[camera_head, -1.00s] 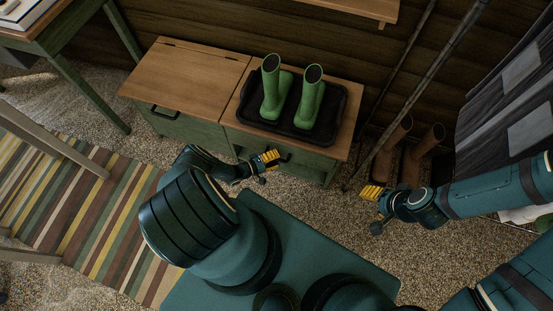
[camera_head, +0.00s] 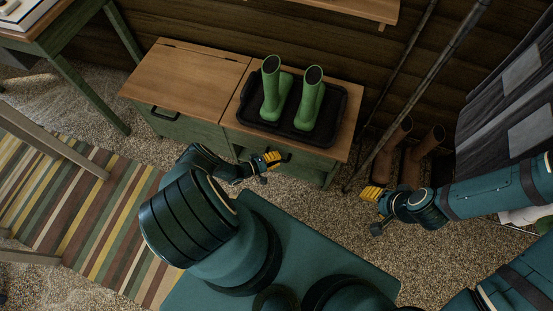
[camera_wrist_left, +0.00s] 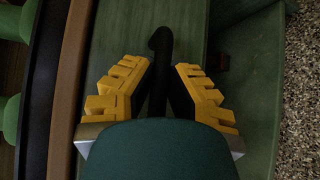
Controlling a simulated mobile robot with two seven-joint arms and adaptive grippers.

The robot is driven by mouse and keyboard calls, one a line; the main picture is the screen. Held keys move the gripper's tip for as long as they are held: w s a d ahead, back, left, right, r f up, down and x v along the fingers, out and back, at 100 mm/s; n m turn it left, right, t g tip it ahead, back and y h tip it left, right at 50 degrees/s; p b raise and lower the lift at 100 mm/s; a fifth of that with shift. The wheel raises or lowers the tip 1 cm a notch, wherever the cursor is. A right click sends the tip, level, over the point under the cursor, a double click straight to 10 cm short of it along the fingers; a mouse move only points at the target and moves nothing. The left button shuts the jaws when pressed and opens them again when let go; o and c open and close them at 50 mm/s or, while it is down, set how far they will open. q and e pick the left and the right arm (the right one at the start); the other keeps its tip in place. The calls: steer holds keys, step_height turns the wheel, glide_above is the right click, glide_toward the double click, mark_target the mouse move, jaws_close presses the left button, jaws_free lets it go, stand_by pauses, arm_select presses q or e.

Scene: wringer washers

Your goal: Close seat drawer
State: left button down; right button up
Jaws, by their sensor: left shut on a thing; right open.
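The seat drawer (camera_head: 238,140) is the green front under the right half of the wooden bench. Its dark handle (camera_head: 285,156) is partly hidden by my left gripper (camera_head: 267,161). In the left wrist view the black handle (camera_wrist_left: 161,55) stands between the yellow pads of my left gripper (camera_wrist_left: 160,85), which is shut on it. The green drawer front also fills the middle of that view (camera_wrist_left: 188,35). I cannot tell how far the drawer stands out from the bench. My right gripper (camera_head: 372,194) is open and empty, in front of the brown boots, away from the bench.
Green boots (camera_head: 307,105) stand in a black tray (camera_head: 247,115) on the bench top (camera_head: 190,75). A second black handle (camera_head: 165,113) is on the bench's left part. Brown boots (camera_head: 427,158) and long poles (camera_head: 417,75) stand at right. A striped rug (camera_head: 75,195) lies at left.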

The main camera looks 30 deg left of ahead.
arm_select(q)
steer(key=shift+w+a, duration=0.15)
steer(key=shift+w, duration=0.85)
steer(key=c, duration=0.9)
jaws_free()
steer(key=shift+c, duration=0.2)
steer(key=v, duration=1.2)
steer(key=shift+a+r, duration=0.1)
